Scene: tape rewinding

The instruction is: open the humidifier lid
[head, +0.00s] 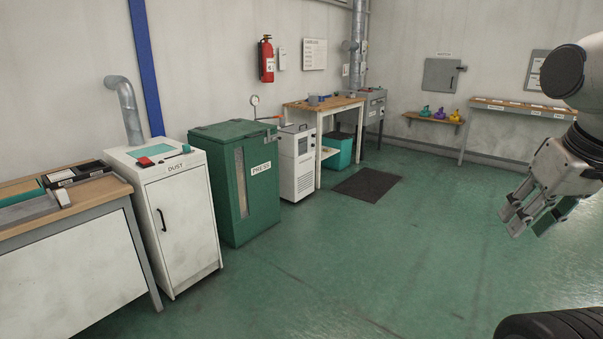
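My gripper (535,215) hangs in the air at the right edge, far from the cabinets along the left wall. A green piece (558,216) shows at its fingers; I cannot tell if it is held or part of the gripper. No thing here has a readable humidifier label. A green cabinet (235,185) with a flat top lid, a tall window strip and a label that seems to read PRESS stands against the wall. Its lid (232,130) looks shut.
A white DUST cabinet (183,220) with a pipe stands left of the green cabinet. A workbench (75,240) is at far left. A wooden-topped table (323,103), a dark mat (367,184) and wall shelves (520,107) are farther back. The middle floor is clear.

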